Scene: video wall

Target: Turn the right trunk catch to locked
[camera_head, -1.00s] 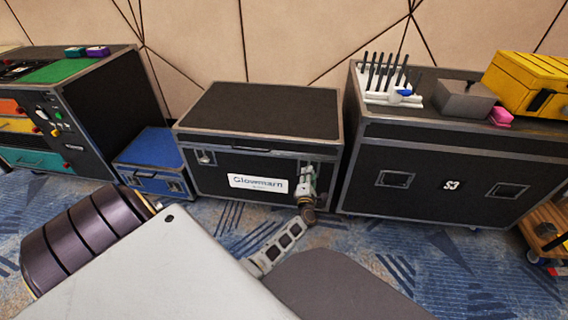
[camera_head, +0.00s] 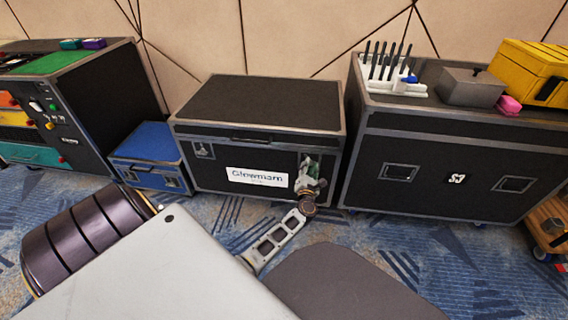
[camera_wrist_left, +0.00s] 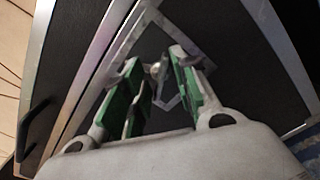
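The trunk (camera_head: 222,168) is a black case with metal edges and a white "Glowmarn" label, standing on the carpet with its lid down. Its left catch (camera_head: 203,151) shows as a small metal plate on the front. My left gripper (camera_head: 311,171) is at the right end of the trunk's front and covers the right catch in the head view. In the left wrist view, the right catch (camera_wrist_left: 157,70) is a small metal knob in a diamond-shaped plate. My left gripper's green-padded fingers stand apart on either side of the knob, with gaps visible. My right gripper is out of view.
A blue case (camera_head: 150,147) stands close left of the trunk. A large black case (camera_head: 440,200) marked "S3" stands close right, bearing a grey box (camera_head: 470,88) and a yellow case (camera_head: 525,70).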

